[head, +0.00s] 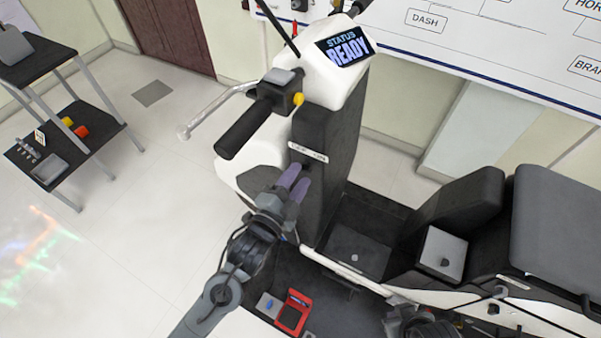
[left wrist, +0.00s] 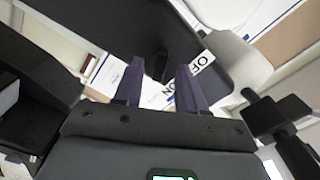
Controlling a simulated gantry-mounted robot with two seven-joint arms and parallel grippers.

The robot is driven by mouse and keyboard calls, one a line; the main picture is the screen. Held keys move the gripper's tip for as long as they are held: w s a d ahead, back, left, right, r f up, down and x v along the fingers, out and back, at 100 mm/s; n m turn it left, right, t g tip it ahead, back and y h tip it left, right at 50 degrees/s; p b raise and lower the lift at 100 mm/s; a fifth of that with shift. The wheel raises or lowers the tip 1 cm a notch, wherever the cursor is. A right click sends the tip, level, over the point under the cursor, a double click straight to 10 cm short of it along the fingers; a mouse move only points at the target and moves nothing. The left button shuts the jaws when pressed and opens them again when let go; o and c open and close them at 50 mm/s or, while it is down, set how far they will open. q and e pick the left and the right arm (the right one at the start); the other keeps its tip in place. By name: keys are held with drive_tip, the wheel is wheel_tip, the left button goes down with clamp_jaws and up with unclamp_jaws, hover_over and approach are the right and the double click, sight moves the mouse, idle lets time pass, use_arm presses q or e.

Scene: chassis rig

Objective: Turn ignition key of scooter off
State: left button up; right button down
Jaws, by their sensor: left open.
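The scooter's dark front column (head: 330,125) stands at the middle of the head view, with a small white label plate (head: 308,152) on it. In the left wrist view the label (left wrist: 201,63) reads "OF…" and "ON". My left gripper (head: 296,183) is just below the label, close to the column, with its purple fingers open. In the left wrist view a small dark piece, apparently the ignition key (left wrist: 157,65), shows between the fingertips; whether they touch it I cannot tell. The key is not clearly visible in the head view. My right gripper (head: 420,322) is at the bottom edge, partly cut off.
The scooter's display (head: 344,47) reads "STATUS READY". The handlebar grip (head: 243,130) and brake lever (head: 215,108) stick out above my left arm. The seat (head: 565,230) is at right. A red-framed item (head: 293,313) lies below. A shelf (head: 75,145) stands at far left.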

use_arm(q)
drive_tip(key=shift+x, duration=1.05)
drive_tip(key=shift+c, duration=0.3)
clamp_jaws()
